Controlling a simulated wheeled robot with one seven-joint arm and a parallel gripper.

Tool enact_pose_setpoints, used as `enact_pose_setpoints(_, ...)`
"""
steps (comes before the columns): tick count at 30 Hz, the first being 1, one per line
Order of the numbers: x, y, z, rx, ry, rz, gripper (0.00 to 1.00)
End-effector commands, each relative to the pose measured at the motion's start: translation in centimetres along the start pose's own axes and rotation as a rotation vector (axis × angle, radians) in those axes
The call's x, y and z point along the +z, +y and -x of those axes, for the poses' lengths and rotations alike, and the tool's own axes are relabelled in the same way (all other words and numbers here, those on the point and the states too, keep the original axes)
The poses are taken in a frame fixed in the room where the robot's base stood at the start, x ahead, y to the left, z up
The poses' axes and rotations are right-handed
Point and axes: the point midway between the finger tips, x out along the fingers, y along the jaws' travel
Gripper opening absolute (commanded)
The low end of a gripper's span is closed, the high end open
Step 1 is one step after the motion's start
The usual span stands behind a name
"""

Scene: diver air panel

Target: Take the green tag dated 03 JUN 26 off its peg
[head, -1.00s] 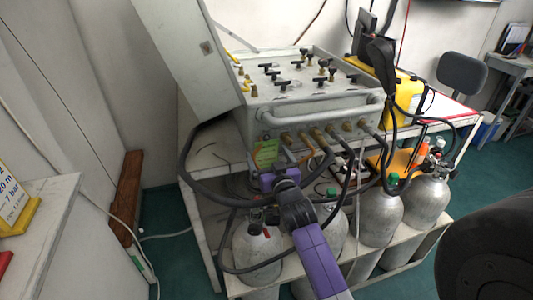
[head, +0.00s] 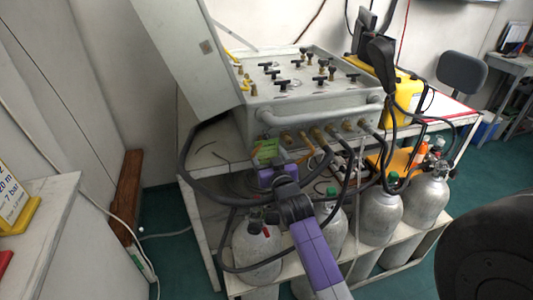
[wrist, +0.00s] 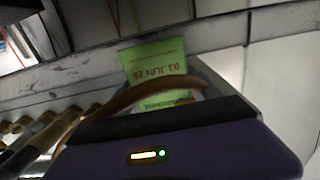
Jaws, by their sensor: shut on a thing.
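The green tag (head: 265,149) shows at the left front of the grey air panel (head: 318,112), just above my gripper (head: 267,164). In the wrist view the tag (wrist: 153,64) shows its red print, 03 JUN 26, upside down. My gripper is shut on the tag's lower part; its fingertips are mostly hidden in both views. A brown curved band (wrist: 140,97) crosses in front of the tag in the wrist view. The peg is not visible, so I cannot tell whether the tag still touches it.
Brass fittings and black hoses (head: 345,165) run from the panel's front, close right of my gripper. Several grey cylinders (head: 380,217) stand below. A yellow case (head: 402,97) sits at the right. Floor at the left, near the wooden beam (head: 125,198), is open.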

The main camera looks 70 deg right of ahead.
Motion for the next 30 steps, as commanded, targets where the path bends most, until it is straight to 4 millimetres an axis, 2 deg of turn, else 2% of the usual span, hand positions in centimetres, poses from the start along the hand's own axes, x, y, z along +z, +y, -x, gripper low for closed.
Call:
enact_pose_setpoints(7,-0.6,0.0,0.0,0.0,0.001,0.001,0.32)
enact_pose_setpoints(11,-0.5,0.0,1.0,0.0,-0.001,0.0,0.32)
enact_pose_setpoints(20,-0.5,0.0,4.8,-0.001,-0.002,-0.001,0.32)
enact_pose_setpoints(30,-0.4,0.0,10.8,0.0,-0.002,-0.001,0.32)
